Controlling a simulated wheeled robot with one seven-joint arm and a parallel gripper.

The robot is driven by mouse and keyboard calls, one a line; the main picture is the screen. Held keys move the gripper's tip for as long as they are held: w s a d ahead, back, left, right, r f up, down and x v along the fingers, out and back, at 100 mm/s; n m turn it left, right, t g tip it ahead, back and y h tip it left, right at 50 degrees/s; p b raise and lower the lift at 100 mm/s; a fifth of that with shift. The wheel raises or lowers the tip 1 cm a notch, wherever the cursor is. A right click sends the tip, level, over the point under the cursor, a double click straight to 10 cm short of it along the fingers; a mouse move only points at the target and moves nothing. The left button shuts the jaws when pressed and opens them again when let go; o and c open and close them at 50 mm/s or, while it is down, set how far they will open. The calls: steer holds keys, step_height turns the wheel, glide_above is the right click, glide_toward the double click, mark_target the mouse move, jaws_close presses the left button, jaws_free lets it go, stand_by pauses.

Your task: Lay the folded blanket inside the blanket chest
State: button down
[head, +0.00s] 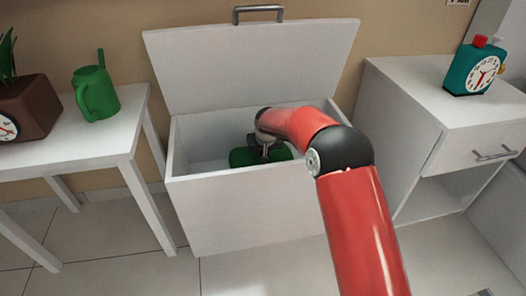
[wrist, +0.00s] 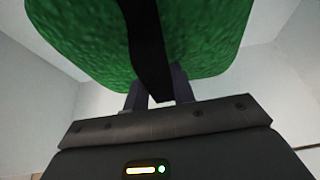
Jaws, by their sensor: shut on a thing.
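The white blanket chest (head: 235,205) stands against the wall with its lid (head: 250,62) raised. The green folded blanket (head: 242,157) is inside the chest opening, below the rim in the head view. My gripper (head: 265,150) reaches down into the chest and is shut on the blanket. In the wrist view the green blanket (wrist: 90,45) fills the top, with a dark strap (wrist: 148,45) across it. My gripper's fingers (wrist: 155,92) meet at the strap. Pale chest walls show around the blanket. I cannot tell whether the blanket touches the chest floor.
The chest's left interior is empty; tiled floor lies in front.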

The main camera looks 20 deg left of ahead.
steer(key=shift+f, duration=0.45)
steer(key=c, duration=1.2)
jaws_free()
steer(key=shift+o, duration=0.2)
steer(key=shift+r, duration=0.15)
steer(key=shift+r, duration=0.35)
steer(key=p+v, duration=0.1)
steer(key=v, duration=1.1)
steer(key=shift+p, duration=0.4)
steer(key=shift+d+r, duration=0.1)
steer(key=shift+r, duration=0.05)
